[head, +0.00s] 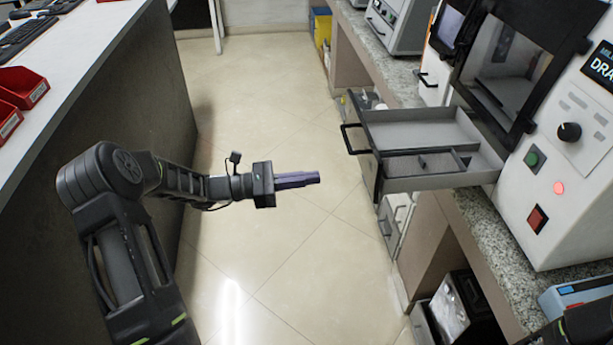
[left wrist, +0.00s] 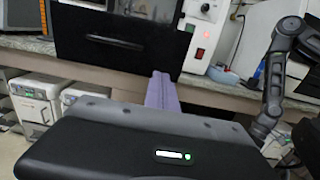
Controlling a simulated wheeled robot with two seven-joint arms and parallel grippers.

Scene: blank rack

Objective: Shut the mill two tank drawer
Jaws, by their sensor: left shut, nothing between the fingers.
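The tank drawer (head: 410,182) is pulled well out of the white mill (head: 566,150) on the right bench in the head view. It is a grey tray with a black front and a black bar handle (head: 352,139); a smaller compartment lies inside. In the left wrist view the drawer's dark front (left wrist: 112,62) faces me with its handle (left wrist: 115,42). My left gripper (head: 314,178) is shut and empty, over the floor to the left of the drawer front, apart from it. Its fingers (left wrist: 161,92) point toward the drawer in the left wrist view. My right gripper is not visible.
The mill's label is cut off at the picture edge. The mill has a dark window door (head: 505,65) above the drawer, a knob and lit buttons. A counter with red bins (head: 20,88) stands on the left. The aisle floor (head: 270,95) between is clear.

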